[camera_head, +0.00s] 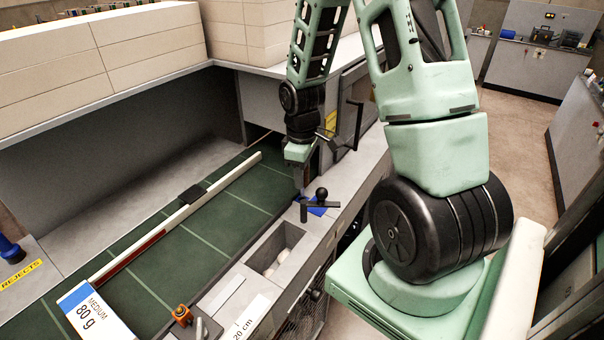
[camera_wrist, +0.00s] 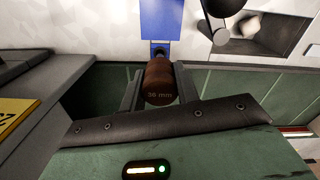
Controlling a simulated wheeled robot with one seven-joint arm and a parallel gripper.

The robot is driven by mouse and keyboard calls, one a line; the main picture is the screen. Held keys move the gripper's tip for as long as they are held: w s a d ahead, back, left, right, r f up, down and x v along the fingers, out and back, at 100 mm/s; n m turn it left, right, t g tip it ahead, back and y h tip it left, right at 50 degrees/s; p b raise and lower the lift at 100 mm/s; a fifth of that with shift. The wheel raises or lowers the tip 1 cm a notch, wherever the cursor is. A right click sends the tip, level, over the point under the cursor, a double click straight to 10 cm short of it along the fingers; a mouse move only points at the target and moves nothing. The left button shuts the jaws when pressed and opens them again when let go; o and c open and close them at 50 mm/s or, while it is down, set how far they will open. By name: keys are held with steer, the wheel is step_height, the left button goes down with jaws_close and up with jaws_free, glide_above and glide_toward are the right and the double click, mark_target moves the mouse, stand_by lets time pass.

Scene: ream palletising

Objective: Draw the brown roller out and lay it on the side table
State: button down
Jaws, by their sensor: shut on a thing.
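The brown roller (camera_wrist: 159,82), marked "36 mm" on its end, sits between the two dark fingers of my gripper (camera_wrist: 160,86) in the wrist view. The fingers are shut on it. In the head view, my gripper (camera_head: 302,174) hangs by the inner edge of the grey counter, behind the blue plate; the roller cannot be made out there. In the wrist view, the blue plate (camera_wrist: 172,20) lies just beyond the roller; whether they touch is unclear. I cannot tell which surface is the side table.
A black knob and lever (camera_head: 321,194) stand by the blue plate on the grey counter (camera_head: 345,190). A recessed bin (camera_head: 272,262) is nearer. The green bed (camera_head: 200,235) carries a long pale rail (camera_head: 185,212). A ream (camera_head: 95,312) marked "80 g" lies at lower left.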

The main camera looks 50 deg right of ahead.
steer(key=shift+r, duration=0.1)
step_height(320, 180, up, 4)
steer(key=p, duration=0.3)
stand_by(0.4)
